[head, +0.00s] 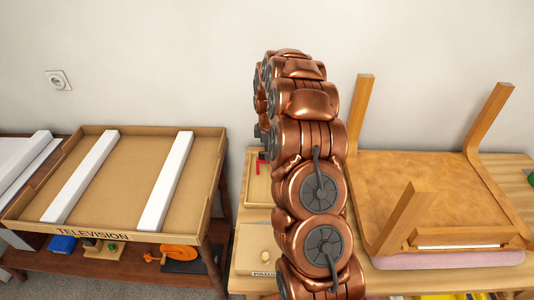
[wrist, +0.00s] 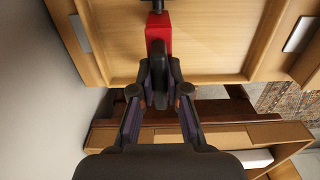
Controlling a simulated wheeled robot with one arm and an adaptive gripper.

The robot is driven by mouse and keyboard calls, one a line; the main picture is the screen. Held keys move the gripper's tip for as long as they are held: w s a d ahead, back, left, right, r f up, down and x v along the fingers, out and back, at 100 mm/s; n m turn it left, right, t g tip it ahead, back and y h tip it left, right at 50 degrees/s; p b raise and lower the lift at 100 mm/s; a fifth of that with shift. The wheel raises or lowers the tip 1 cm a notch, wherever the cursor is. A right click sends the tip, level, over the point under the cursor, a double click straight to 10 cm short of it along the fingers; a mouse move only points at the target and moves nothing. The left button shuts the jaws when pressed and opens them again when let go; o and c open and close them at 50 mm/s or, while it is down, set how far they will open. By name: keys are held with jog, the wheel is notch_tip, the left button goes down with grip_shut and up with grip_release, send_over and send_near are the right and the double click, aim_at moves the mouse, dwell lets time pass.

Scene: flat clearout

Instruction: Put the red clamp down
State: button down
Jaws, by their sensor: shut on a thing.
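The red clamp (wrist: 158,36) shows in the wrist view with a red body and dark ends. My gripper (wrist: 160,72) is shut on its dark lower part. The clamp is over a light wooden tray (wrist: 230,68) with a raised rim; whether it touches the tray I cannot tell. In the head view a small red part of the clamp (head: 262,157) shows at the tray (head: 248,196), just left of my copper arm. My gripper (head: 262,135) is mostly hidden there by the arm.
An upturned wooden chair (head: 420,185) lies on the bench to the right. A large cardboard lid marked TELEVISION (head: 125,150), with white strips, rests on the dark table at left. A cardboard box (head: 254,245) stands in front of the tray. The wall is close behind.

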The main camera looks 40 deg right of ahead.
jog(key=shift+f, duration=0.15)
jog(key=c, duration=1.2)
grip_release()
